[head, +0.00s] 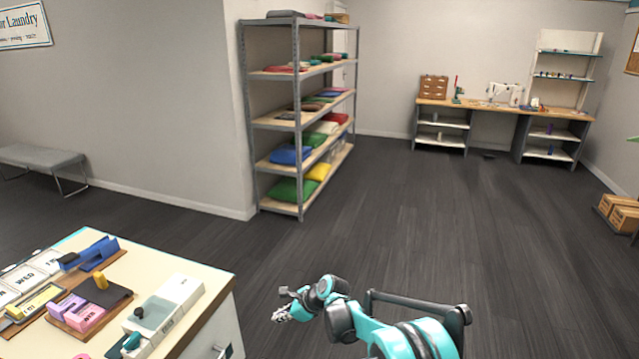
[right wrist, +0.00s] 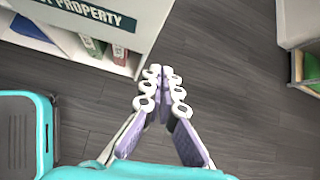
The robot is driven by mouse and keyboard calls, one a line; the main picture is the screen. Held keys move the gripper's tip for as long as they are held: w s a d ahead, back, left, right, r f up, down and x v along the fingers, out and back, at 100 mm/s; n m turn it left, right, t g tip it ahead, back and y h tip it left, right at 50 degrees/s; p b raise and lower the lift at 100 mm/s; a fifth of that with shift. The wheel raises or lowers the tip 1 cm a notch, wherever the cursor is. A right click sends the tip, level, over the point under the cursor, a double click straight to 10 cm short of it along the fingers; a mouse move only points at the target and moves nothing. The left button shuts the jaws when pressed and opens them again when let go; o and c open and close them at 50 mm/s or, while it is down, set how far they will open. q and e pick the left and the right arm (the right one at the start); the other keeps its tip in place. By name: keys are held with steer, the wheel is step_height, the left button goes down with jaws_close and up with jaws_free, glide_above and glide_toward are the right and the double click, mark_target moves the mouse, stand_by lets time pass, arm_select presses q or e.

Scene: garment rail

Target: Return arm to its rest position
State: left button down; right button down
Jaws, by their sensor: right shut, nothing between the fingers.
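My right arm (head: 385,332) is teal and dark grey and reaches in from the bottom of the head view. Its gripper (head: 283,306) hangs over the dark floor, to the right of the counter and apart from it. In the right wrist view the gripper (right wrist: 161,88) points over the floor, its white looped fingertips together and nothing held between them. My left gripper is not in the head view.
A cream counter (head: 215,275) with small tools and labelled pads stands at lower left. A shelf rack (head: 298,120) with folded cloth stands behind. A workbench (head: 500,108) is far right. The wrist view shows a "PROPERTY" cabinet (right wrist: 120,55). Open floor (head: 430,220) lies ahead.

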steer(key=s+d+r+n+t+h, duration=0.2)
steer(key=s+d+r+n+h, duration=0.2)
steer(key=s+d+r+n, duration=0.8)
steer(key=s+d+r+n+t+h, duration=0.2)
steer(key=s+d+n, duration=0.6)
steer(key=s+d, duration=1.1)
steer(key=shift+s+d+r+h, duration=0.2)
steer(key=shift+s+d+h, duration=0.2)
steer(key=shift+s+h, duration=0.75)
steer(key=shift+s, duration=0.1)
